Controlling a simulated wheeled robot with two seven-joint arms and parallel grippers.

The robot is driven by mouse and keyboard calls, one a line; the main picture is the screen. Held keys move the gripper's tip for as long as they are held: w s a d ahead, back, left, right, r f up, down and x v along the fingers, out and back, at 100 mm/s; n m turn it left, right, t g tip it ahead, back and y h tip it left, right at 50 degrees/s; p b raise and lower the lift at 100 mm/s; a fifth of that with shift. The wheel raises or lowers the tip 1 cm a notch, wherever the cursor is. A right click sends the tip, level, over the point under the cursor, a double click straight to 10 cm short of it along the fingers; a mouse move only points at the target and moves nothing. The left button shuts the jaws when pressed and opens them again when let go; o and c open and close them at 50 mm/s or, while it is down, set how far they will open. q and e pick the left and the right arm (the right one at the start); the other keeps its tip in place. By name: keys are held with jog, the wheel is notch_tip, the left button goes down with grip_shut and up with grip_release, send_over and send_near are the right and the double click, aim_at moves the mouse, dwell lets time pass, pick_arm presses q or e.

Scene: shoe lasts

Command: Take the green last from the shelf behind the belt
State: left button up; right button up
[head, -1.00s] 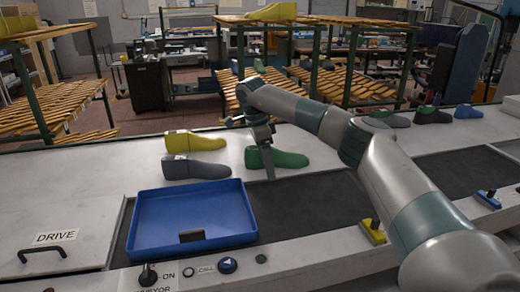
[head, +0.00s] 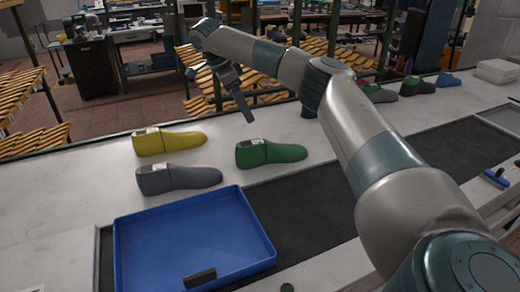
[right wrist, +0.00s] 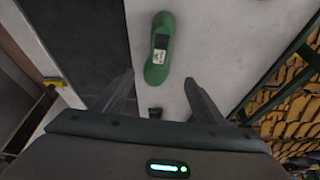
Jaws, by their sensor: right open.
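The green last (head: 275,153) lies on the white shelf behind the dark belt, to the right of a yellow last (head: 172,142) and a grey last (head: 180,179). My right gripper (head: 247,112) is open and empty, above the shelf and apart from the green last. In the head view its fingers point down and show up and left of the last. In the right wrist view the green last (right wrist: 159,48) lies beyond the open fingertips, with a pale label on top. My left gripper is not in view.
A blue tray (head: 125,250) with a small dark block in it stands at the front. Several lasts (head: 412,87) sit farther right on the shelf, partly behind my arm. Slatted wooden racks (head: 200,105) stand behind the shelf. A small dark thing (right wrist: 155,112) shows between my fingers.

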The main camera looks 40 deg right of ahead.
jog(key=shift+s+r, duration=0.15)
jog(key=shift+r, duration=0.05)
send_near(261, 141)
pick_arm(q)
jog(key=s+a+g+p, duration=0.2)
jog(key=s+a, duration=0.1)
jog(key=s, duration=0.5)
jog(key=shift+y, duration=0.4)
pick_arm(e)
jog(key=x, duration=0.7)
jog(key=shift+f, duration=0.1)
jog(key=shift+d, duration=0.1)
